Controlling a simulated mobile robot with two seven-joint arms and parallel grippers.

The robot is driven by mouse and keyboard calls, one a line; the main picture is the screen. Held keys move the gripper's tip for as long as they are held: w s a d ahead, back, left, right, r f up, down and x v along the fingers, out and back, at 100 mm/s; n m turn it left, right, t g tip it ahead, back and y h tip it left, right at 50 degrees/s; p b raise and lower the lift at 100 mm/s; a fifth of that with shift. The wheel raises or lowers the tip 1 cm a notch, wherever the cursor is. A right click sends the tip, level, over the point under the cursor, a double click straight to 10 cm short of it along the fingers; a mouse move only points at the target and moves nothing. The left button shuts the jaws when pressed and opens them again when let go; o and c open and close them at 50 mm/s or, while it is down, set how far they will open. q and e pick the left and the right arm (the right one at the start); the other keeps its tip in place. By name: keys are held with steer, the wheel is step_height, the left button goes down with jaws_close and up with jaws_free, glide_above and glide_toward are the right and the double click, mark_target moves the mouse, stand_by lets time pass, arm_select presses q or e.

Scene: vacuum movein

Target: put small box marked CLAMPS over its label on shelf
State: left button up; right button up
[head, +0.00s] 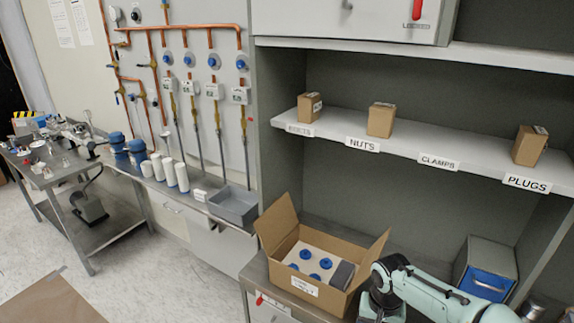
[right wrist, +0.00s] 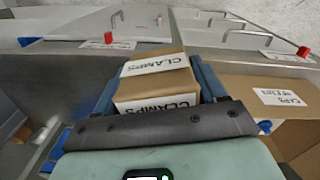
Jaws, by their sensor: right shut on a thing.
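The small cardboard box marked CLAMPS (right wrist: 155,82) is in my right gripper (right wrist: 160,85), between its two blue fingers, in the right wrist view. Its white labels face the camera. The CLAMPS label (head: 439,162) is on the shelf edge (head: 400,146) in the head view, between the NUTS label (head: 362,144) and the PLUGS label (head: 527,184). The shelf above the CLAMPS label is bare. My right arm shows at the lower right of the head view; the held box cannot be made out there. My left gripper is in no view.
Small boxes stand on the shelf above a hard-to-read left label (head: 299,130), above NUTS (head: 381,119) and above PLUGS (head: 530,145). An open carton (head: 318,289) with blue-topped items stands on the counter below. A grey and blue bin (head: 487,270) is at the right.

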steer(key=a+f+n, duration=0.3)
steer(key=a+f, duration=0.1)
steer(key=f, duration=0.7)
steer(key=shift+f+n, duration=0.3)
steer(key=shift+f, duration=0.05)
steer(key=shift+s, duration=0.1)
steer(key=shift+d, duration=0.1)
